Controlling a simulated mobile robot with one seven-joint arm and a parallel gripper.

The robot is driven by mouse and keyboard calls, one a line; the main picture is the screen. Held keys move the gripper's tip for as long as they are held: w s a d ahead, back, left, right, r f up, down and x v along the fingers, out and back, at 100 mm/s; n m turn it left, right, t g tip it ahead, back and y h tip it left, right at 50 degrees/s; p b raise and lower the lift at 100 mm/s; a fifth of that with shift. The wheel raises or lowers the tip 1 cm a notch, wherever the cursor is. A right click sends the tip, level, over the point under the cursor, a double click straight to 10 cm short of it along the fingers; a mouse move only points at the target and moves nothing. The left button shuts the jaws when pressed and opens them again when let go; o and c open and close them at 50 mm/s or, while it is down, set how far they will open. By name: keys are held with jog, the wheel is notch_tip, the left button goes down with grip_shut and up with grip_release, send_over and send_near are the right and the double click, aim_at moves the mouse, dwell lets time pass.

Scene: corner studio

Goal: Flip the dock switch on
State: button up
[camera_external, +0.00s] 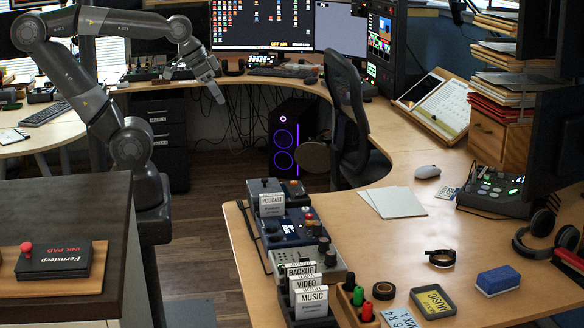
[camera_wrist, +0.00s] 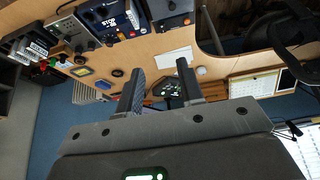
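The switch itself cannot be made out for certain. A dark dock (camera_external: 306,322) holding upright cards labelled BACKUP, VIDEO and MUSIC stands at the desk's front left edge. Behind it are a grey box with knobs (camera_external: 330,264), a blue box with a red knob (camera_external: 283,233) and a dark box holding a PODCAST card (camera_external: 262,187). In the wrist view the blue box (camera_wrist: 112,22) is at the top and upright cards (camera_wrist: 25,52) are at the left. My gripper (camera_external: 217,92) is raised left of and beyond these boxes. Its two fingers (camera_wrist: 160,90) are apart and empty.
A black chair (camera_external: 350,110) stands in the desk's inner corner. The desk also bears white sheets (camera_external: 393,202), a mouse (camera_external: 427,171), a blue eraser-like block (camera_external: 498,280) and headphones (camera_external: 545,235). A dark-topped counter (camera_external: 60,205) is at the left. Open floor lies between.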

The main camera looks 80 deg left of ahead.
jog(key=shift+w, duration=0.4)
jog(key=shift+c, duration=0.6)
jog(key=shift+g, duration=0.6)
jog(key=w, duration=0.2)
jog(key=w+f, duration=0.1)
jog(key=w, duration=0.2)
jog(key=shift+w+f, duration=0.15)
jog(key=shift+w, duration=0.05)
grip_shut()
jog(key=w+f+g, duration=0.3)
jog(key=w+f, duration=1)
jog(key=w, duration=0.3)
jog(key=shift+d, duration=0.25)
jog(key=shift+w+f, duration=0.1)
